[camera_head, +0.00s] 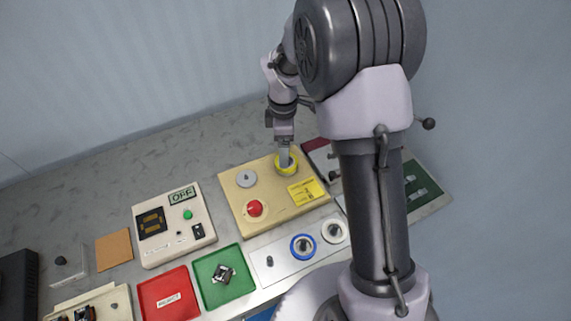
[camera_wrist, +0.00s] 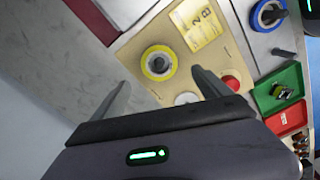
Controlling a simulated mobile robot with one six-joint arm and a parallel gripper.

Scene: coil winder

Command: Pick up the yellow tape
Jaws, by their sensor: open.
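The yellow tape (camera_head: 293,168) is a ring lying on a beige panel (camera_head: 270,211), near its far right corner. In the wrist view the yellow tape (camera_wrist: 146,64) shows from above, with a dark peg-like part in its middle. My gripper (camera_head: 284,157) is over the tape in the head view and hides part of it. In the wrist view my gripper (camera_wrist: 160,77) is open, with one finger to each side of the tape and clear space between. I cannot tell how high the fingertips are above the panel.
The panel also bears a grey knob (camera_head: 246,178), a red button (camera_head: 255,208) and a yellow label (camera_head: 306,191). A blue ring (camera_head: 302,246) and a white ring (camera_head: 334,231) lie nearer. A green tray (camera_head: 235,288), red tray (camera_head: 160,309) and control box (camera_head: 174,250) stand left.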

